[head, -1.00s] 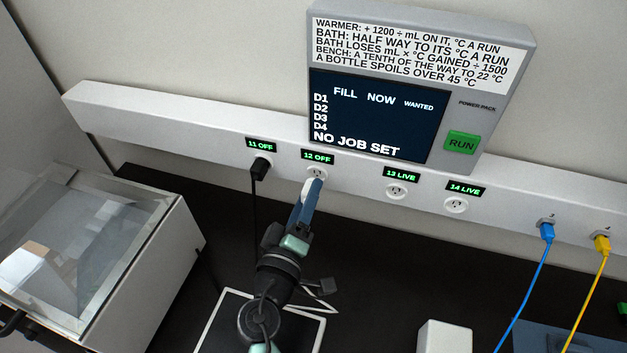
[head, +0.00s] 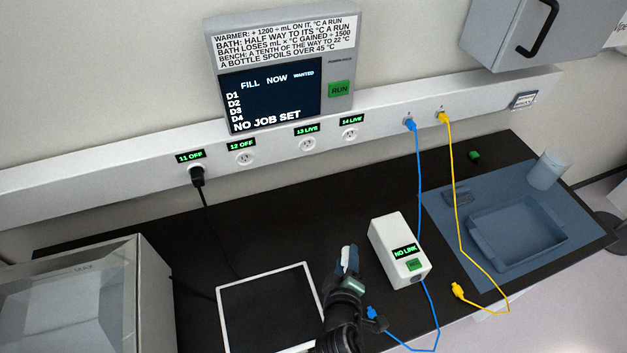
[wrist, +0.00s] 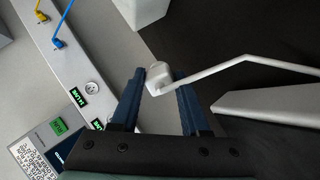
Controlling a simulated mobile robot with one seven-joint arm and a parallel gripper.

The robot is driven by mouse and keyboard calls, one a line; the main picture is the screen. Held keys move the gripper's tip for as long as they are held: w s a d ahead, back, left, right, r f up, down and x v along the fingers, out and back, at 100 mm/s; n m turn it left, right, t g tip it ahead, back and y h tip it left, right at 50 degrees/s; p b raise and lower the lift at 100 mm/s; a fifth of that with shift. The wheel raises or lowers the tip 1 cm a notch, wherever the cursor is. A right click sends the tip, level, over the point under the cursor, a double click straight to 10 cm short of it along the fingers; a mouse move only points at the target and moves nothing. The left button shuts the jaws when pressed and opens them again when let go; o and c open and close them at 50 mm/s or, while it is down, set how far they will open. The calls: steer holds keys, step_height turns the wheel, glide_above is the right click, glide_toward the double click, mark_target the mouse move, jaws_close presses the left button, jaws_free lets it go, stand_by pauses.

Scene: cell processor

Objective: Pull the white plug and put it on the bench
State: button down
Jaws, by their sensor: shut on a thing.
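My gripper (head: 347,262) is above the black bench (head: 310,205), left of a white box in the head view. In the wrist view its blue fingers (wrist: 161,82) are shut on the white plug (wrist: 157,76). A white cord (wrist: 215,69) runs from the plug off to the right. Socket 12 (head: 244,158), labelled OFF, is empty. In the head view the plug is mostly hidden by the fingers. I cannot tell its exact height over the bench.
A black plug (head: 197,175) sits in socket 11. Sockets 13 (head: 308,143) and 14 (head: 350,134) are empty and read LIVE. The white NO LINK box (head: 385,236), blue cable (head: 419,185) and yellow cable (head: 457,205) lie to the right. A white-edged panel (head: 222,310) is at the left.

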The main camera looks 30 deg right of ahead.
steer(key=shift+s+d+f, duration=0.1)
steer(key=shift+s+f, duration=0.05)
steer(key=shift+s, duration=0.2)
steer(key=shift+f, duration=0.25)
steer(key=f+b, duration=0.2)
steer(key=f, duration=0.1)
steer(key=f+b, duration=0.2)
steer(key=b, duration=0.1)
steer(key=shift+d+f, duration=0.2)
steer(key=shift+f, duration=0.2)
steer(key=shift+r, duration=0.1)
steer(key=shift+c, duration=1.6)
jaws_free()
steer(key=shift+a, duration=0.1)
